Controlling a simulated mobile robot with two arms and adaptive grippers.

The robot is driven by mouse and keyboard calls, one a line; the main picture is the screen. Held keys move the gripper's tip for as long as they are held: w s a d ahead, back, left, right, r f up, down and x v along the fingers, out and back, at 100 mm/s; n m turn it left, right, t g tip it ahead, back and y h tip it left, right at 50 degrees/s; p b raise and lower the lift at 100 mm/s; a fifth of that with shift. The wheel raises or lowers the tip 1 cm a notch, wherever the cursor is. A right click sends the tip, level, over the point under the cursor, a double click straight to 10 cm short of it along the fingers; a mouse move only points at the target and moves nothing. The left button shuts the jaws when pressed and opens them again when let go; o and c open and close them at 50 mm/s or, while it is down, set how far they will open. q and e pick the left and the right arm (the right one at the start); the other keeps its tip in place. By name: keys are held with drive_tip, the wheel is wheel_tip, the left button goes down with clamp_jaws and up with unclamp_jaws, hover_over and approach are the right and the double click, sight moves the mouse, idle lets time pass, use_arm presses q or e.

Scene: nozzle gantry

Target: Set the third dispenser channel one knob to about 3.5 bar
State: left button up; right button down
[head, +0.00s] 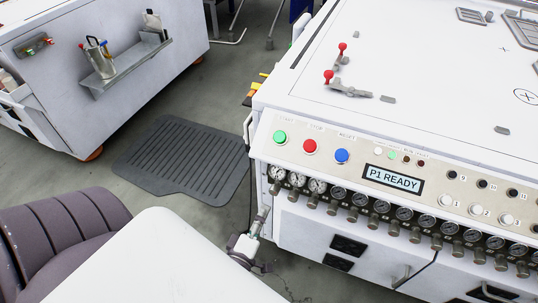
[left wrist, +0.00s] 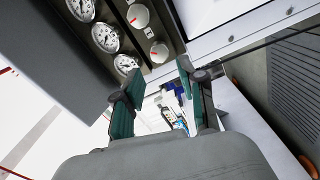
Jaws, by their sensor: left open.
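A row of round pressure gauges runs along the front of the white machine, with a grey knob under each. Three gauges at the left end, such as the end gauge (head: 277,172), have white faces; the others look darker. My left gripper (head: 264,213) is open and empty, just below the left-end knob (head: 275,188). In the left wrist view, a white-faced gauge (left wrist: 106,37) and two knobs with red marks, an upper knob (left wrist: 138,15) and a lower knob (left wrist: 159,52), show beyond the open fingers (left wrist: 160,76). The lower knob is nearest the fingertips, apart from them. Needle readings and channel labels are too small to read.
Green (head: 279,137), red (head: 309,146) and blue (head: 342,156) buttons and a "P1 READY" display (head: 394,180) sit above the gauges. Red-tipped clamps (head: 348,91) stand on the machine top. A dark floor mat (head: 182,158) lies left, before a white cabinet (head: 130,70).

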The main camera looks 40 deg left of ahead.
use_arm(q)
drive_tip(key=shift+v, duration=1.7)
drive_tip(key=s+d+f+m+g+h, duration=0.25)
drive_tip(key=d+f+m+g, duration=0.2)
drive_tip(key=f+m, duration=0.45)
drive_tip(key=s+d+f+m+g+h, duration=0.1)
drive_tip(key=d+f+m+g+h, duration=0.4)
drive_tip(key=f, duration=0.6)
drive_tip(key=s+a+f+m+g+y, duration=0.4)
drive_tip(key=s+a+f+m+g, duration=0.15)
drive_tip(key=s+f+m, duration=0.2)
drive_tip(key=s+a+r+g+p, duration=0.1)
drive_tip(key=s+a+r+p, duration=0.1)
drive_tip(key=s+p, duration=1.2)
drive_tip(key=shift+s+r+n+g+p, duration=0.35)
drive_tip(key=shift+s+r+p, duration=0.1)
drive_tip(key=shift+r, duration=0.2)
use_arm(e)
drive_tip(key=s+d+r, duration=0.1)
drive_tip(key=s, duration=0.6)
drive_tip(key=s+d+r+g, duration=0.1)
drive_tip(key=s+r, duration=0.1)
drive_tip(key=s, duration=0.5)
drive_tip(key=shift+s+d, duration=0.2)
drive_tip(key=shift+d, duration=0.15)
